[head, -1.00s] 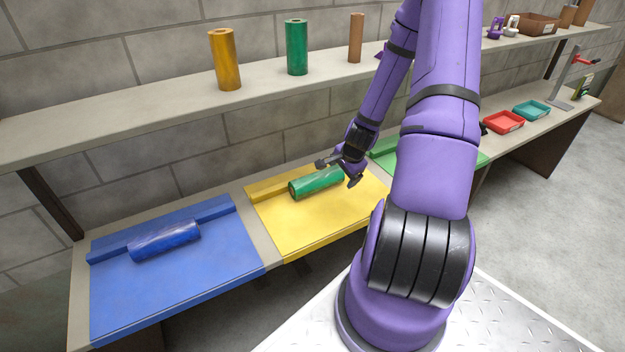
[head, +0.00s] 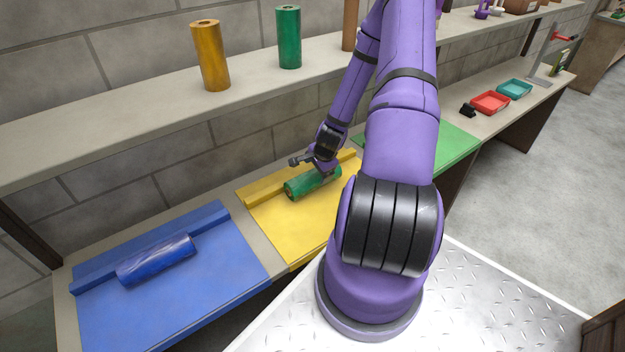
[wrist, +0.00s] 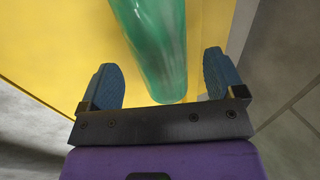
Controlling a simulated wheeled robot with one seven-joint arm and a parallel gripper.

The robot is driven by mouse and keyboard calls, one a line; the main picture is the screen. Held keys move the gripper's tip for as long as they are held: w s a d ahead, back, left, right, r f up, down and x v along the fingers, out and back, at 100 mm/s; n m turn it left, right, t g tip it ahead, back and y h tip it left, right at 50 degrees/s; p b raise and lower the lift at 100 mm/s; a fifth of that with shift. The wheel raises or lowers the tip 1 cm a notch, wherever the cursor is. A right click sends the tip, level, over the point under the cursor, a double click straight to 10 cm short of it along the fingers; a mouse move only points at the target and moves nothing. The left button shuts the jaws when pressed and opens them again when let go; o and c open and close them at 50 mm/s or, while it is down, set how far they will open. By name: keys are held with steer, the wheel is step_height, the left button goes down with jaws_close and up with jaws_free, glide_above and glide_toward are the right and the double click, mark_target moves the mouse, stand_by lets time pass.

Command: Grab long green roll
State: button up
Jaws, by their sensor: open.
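A long green roll (head: 313,183) lies on its side on the yellow mat (head: 300,225), against the mat's raised back strip. My gripper (head: 312,168) is open just above this roll, near its right part. In the wrist view the green roll (wrist: 155,40) runs between the two blue finger pads of my gripper (wrist: 162,80), with a gap on either side. The pads do not appear to touch it. Another green roll (head: 289,38) stands upright on the shelf.
A blue roll (head: 155,259) lies on the blue mat (head: 175,300) at left. An orange roll (head: 210,55) and a brown roll (head: 350,25) stand on the shelf (head: 130,108) above. A green mat (head: 452,145), a red tray (head: 490,102) and a teal tray (head: 514,88) are further right.

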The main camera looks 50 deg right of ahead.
mark_target(316, 173)
steer(key=shift+x, duration=3.15)
steer(key=shift+s, duration=0.15)
steer(key=c, duration=0.9)
steer(key=shift+c, duration=0.2)
steer(key=shift+d, duration=0.1)
